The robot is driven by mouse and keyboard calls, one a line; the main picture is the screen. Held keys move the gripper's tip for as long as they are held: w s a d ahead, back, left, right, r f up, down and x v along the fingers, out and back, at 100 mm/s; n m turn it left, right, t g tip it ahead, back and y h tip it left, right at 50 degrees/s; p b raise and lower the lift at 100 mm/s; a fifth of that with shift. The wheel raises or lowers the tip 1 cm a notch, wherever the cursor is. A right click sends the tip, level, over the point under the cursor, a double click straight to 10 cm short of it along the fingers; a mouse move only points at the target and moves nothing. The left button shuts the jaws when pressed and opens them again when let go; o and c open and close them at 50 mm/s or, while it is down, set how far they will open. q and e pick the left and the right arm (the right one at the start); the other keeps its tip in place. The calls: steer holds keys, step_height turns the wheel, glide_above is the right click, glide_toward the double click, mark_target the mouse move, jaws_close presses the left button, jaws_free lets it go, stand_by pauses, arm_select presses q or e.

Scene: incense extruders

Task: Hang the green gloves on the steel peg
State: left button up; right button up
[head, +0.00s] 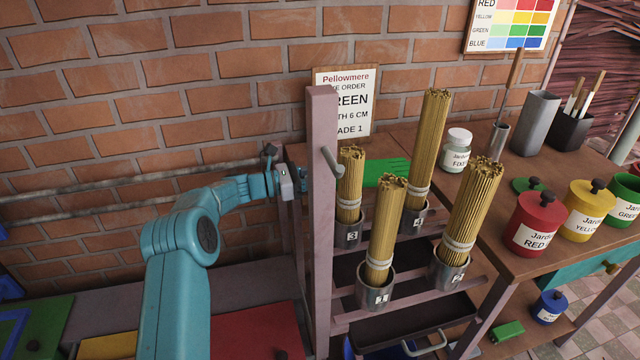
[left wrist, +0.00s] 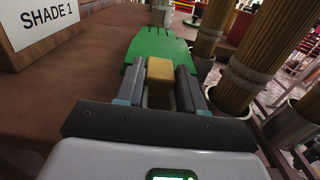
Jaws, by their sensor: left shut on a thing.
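The green gloves (head: 387,172) show behind the post and bundle 3 in the head view, fingers pointing right. In the left wrist view the green gloves (left wrist: 155,45) extend ahead of my left gripper (left wrist: 160,78), which is shut on their tan cuff-like end. In the head view my left gripper (head: 288,186) comes in from the left, its fingertips hidden by the post. I cannot tell whether the gloves touch the tabletop. The steel peg (head: 332,162) is a short grey rod on the mauve post (head: 321,230), bare. My right gripper is not in view.
Several upright incense bundles stand in numbered cups, including cup 1 (head: 377,292) and cup 2 (head: 447,270), close right of the post. A sign (head: 345,95) leans on the brick wall. A white-lidded jar (head: 456,150) and coloured jars (head: 535,225) stand on the bench.

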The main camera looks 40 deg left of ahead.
arm_select(q)
steer(key=shift+f, duration=0.85)
jaws_close()
steer(key=o, duration=1.1)
jaws_free()
steer(key=shift+f+b, duration=0.4)
steer(key=v, duration=0.5)
steer(key=p+v, duration=0.1)
steer(key=v, duration=0.5)
steer(key=p+v, duration=0.1)
steer(key=v, duration=0.4)
steer(key=shift+s+a+r, duration=0.1)
steer(key=shift+s+r, duration=0.05)
steer(key=shift+r, duration=0.1)
